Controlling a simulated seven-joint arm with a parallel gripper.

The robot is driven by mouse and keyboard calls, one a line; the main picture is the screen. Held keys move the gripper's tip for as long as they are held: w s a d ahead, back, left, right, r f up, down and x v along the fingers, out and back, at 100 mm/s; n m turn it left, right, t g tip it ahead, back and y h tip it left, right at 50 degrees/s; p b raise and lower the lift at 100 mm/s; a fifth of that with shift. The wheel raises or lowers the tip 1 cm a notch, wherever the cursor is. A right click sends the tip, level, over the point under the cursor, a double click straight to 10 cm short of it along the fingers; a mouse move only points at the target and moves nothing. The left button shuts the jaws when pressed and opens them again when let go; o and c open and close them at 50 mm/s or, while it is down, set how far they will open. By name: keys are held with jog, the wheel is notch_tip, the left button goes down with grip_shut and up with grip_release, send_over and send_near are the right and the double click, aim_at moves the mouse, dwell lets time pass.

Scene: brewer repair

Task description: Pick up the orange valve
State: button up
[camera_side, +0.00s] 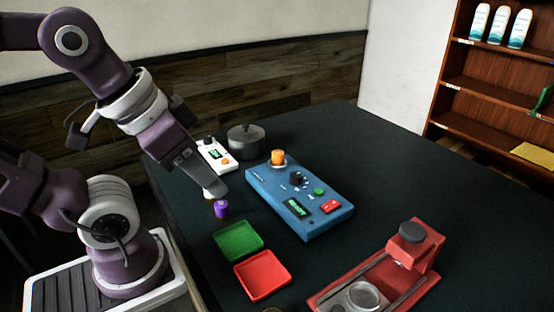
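The orange valve (278,157) stands upright on a pale round seat at the far left corner of the blue control box (299,199). My gripper (212,196) is to the left of the blue box, low over the table and apart from the valve. A small purple cylinder (221,209) shows just below the gripper's end; I cannot tell whether they touch. The fingers are seen from the side and overlap, so their opening is hidden.
A white device (216,156) and a grey pot (246,141) stand behind the gripper. A green tray (238,240) and a red tray (262,275) lie in front. A red machine (385,265) stands at front right. The dark table (340,140) is clear behind the blue box.

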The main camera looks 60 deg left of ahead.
jog(key=o, duration=0.4)
jog(key=n+g, duration=0.6)
jog(key=n, duration=1.3)
send_over(278, 152)
jog(key=f, duration=0.7)
jog(key=shift+s+a, duration=0.25)
jog(key=shift+s, duration=0.1)
jog(key=f, duration=0.7)
jog(key=shift+w+d, duration=0.2)
jog(key=shift+w, duration=0.15)
